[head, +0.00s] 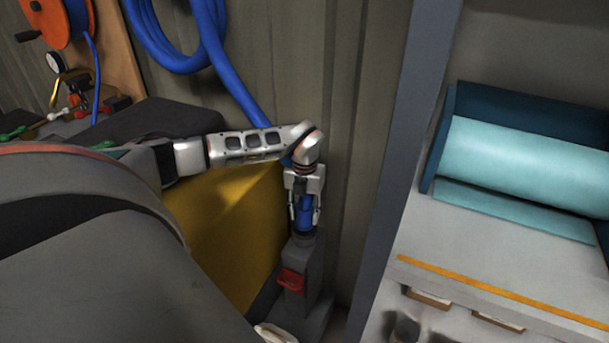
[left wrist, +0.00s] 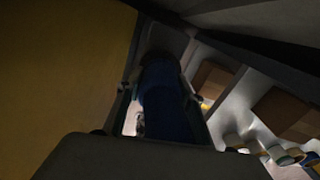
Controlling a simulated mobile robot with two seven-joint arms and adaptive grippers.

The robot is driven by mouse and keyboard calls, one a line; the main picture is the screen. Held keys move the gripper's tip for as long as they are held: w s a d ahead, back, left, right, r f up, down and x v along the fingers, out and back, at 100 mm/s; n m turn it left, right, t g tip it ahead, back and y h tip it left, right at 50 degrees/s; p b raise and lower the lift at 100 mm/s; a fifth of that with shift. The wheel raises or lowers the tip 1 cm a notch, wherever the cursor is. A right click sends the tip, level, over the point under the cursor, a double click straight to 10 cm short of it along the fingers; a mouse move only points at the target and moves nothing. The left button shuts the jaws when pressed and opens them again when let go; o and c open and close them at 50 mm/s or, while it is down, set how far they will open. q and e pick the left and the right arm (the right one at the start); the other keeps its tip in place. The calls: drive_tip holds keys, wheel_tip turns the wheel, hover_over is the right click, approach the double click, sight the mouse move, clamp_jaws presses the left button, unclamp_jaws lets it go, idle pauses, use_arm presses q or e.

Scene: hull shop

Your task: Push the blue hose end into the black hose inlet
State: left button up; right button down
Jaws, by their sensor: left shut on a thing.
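My left gripper (head: 304,208) points down, its fingers shut around the blue hose end (head: 305,206). The blue hose end also shows in the left wrist view (left wrist: 165,95), dark, between the fingers. The black hose inlet (head: 302,237) is the dark collar on top of a grey post with a red part on its front. The hose end stands about upright right above the inlet, and its lower edge seems to meet the collar. I cannot tell whether any of it is inside. My right gripper does not show clearly in either view.
A yellow block (head: 225,235) stands close left of the post. A ribbed wall (head: 345,150) is right behind it. The blue hose (head: 235,85) hangs in loops on the wall. A grey upright (head: 405,150) and a white bench with a light-blue roll (head: 525,165) stand on the right.

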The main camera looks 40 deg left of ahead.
use_arm(q)
drive_tip(key=shift+f, duration=0.6)
drive_tip(key=o, duration=1.1)
wheel_tip(320, 180, up, 12)
drive_tip(key=shift+r, duration=0.1)
idle(0.3)
